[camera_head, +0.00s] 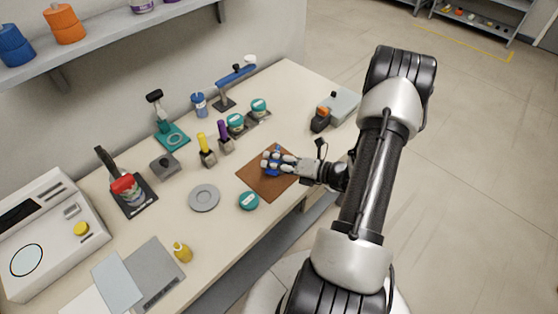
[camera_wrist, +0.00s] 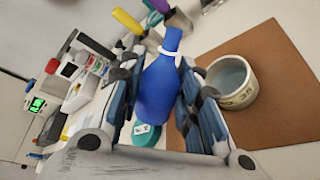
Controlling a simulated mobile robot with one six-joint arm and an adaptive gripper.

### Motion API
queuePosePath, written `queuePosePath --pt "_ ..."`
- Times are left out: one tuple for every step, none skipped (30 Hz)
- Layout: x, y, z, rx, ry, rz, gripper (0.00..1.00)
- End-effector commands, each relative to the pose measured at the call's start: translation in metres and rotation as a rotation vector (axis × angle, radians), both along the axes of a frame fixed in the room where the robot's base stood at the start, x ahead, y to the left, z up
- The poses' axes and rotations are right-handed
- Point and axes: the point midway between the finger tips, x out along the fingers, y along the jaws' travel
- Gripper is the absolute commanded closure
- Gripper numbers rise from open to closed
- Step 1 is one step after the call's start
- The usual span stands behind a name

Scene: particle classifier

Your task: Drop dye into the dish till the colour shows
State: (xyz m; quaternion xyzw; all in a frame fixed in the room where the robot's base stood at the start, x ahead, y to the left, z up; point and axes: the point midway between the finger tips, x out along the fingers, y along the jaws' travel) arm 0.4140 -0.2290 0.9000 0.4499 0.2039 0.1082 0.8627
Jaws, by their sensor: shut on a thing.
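My gripper (camera_wrist: 165,115) is shut on a blue bottle (camera_wrist: 160,85) with a narrow neck and a white ring around it. In the head view my gripper (camera_head: 283,162) is over the brown mat (camera_head: 258,187), with part of the blue bottle (camera_head: 270,154) showing between its fingers. In the wrist view a small pale round dish (camera_wrist: 251,95) with markings on its side stands on the brown mat (camera_wrist: 285,125), right of the bottle and apart from it. Its inside looks pale grey-blue. The dish is hidden by my gripper in the head view.
A teal-lidded jar (camera_head: 249,201) and a grey round plate (camera_head: 204,198) lie left of the mat. Yellow (camera_head: 206,150) and purple (camera_head: 224,135) handled tools stand behind. A grey device (camera_head: 337,108) stands at the back right.

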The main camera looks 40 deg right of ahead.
Motion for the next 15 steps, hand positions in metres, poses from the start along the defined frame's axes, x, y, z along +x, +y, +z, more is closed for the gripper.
queuePosePath --pt "0.0000 0.0001 0.0003 0.002 0.001 0.000 0.93" --pt "0.0000 0.0001 0.0003 0.004 0.003 0.001 0.93" --pt "-0.0001 0.0002 0.0004 0.005 0.003 0.000 0.93" --pt "-0.0001 0.0002 0.0004 0.007 0.005 0.000 0.93" --pt "-0.0001 0.0002 0.0004 0.008 0.005 0.000 0.93" --pt "-0.0001 0.0003 0.0004 0.011 0.007 0.000 0.93" --pt "-0.0001 0.0004 0.0005 0.012 0.008 0.001 0.93" --pt "-0.0001 0.0004 0.0005 0.014 0.009 0.000 0.93" --pt "-0.0001 0.0004 0.0005 0.016 0.010 0.000 0.93" --pt "-0.0003 0.0005 0.0006 0.018 0.011 0.000 0.93" --pt "-0.0003 0.0005 0.0006 0.020 0.012 0.000 0.93" --pt "-0.0003 0.0006 0.0007 0.021 0.013 0.000 0.93" --pt "-0.0003 0.0006 0.0007 0.023 0.014 0.000 0.93" --pt "-0.0003 0.0006 0.0008 0.024 0.015 0.001 0.93" --pt "-0.0003 0.0007 0.0007 0.026 0.016 0.000 0.93"
